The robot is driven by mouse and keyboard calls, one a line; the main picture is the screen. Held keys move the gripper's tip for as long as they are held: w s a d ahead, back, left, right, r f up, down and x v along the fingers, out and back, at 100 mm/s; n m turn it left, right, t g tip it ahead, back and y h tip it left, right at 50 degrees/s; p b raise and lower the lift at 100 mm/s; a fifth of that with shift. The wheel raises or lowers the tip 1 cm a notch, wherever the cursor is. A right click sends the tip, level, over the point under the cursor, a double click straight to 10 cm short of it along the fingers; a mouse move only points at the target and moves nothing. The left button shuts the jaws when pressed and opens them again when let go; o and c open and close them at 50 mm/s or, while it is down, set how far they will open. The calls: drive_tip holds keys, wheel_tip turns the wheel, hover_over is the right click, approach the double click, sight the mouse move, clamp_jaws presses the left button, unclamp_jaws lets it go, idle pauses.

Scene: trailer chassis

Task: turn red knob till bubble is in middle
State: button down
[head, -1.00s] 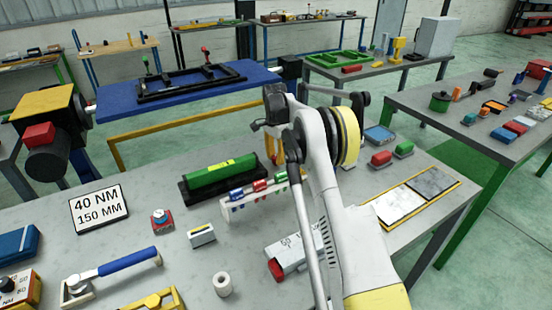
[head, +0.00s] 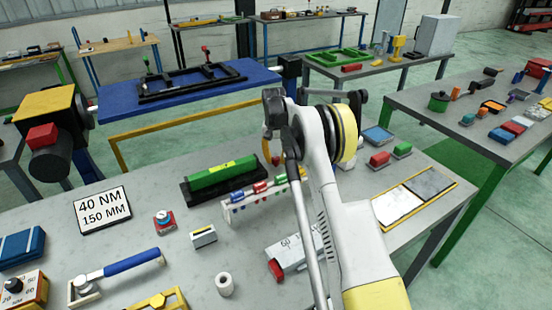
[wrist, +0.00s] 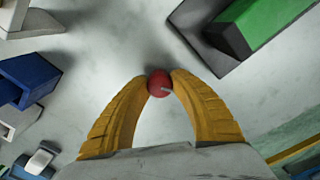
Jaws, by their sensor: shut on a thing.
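In the wrist view, a small round red knob (wrist: 158,83) with a short pale mark sits between the tips of my yellow gripper (wrist: 159,80), which is shut on it. A grey surface lies behind it. In the head view, the green bar (head: 215,176) with a yellow window lies on a black base (head: 190,200); it is likely the level. The bubble is too small to make out. Part of the green bar (wrist: 268,22) shows at the top right of the wrist view. In the head view, my arm hides most of the gripper.
A rack with coloured pieces (head: 240,208) stands in front of the green bar. A sign reading 40 NM 150 MM (head: 103,208) and a blue-handled tool (head: 132,263) are to the left. A white roll (head: 225,284) stands near the front.

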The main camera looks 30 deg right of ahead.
sight(275, 158)
drive_tip(key=shift+n, duration=1)
drive_tip(key=c, duration=1.1)
unclamp_jaws()
drive_tip(key=shift+o, duration=0.2)
wheel_tip(275, 158, up, 12)
drive_tip(key=shift+a, duration=0.2)
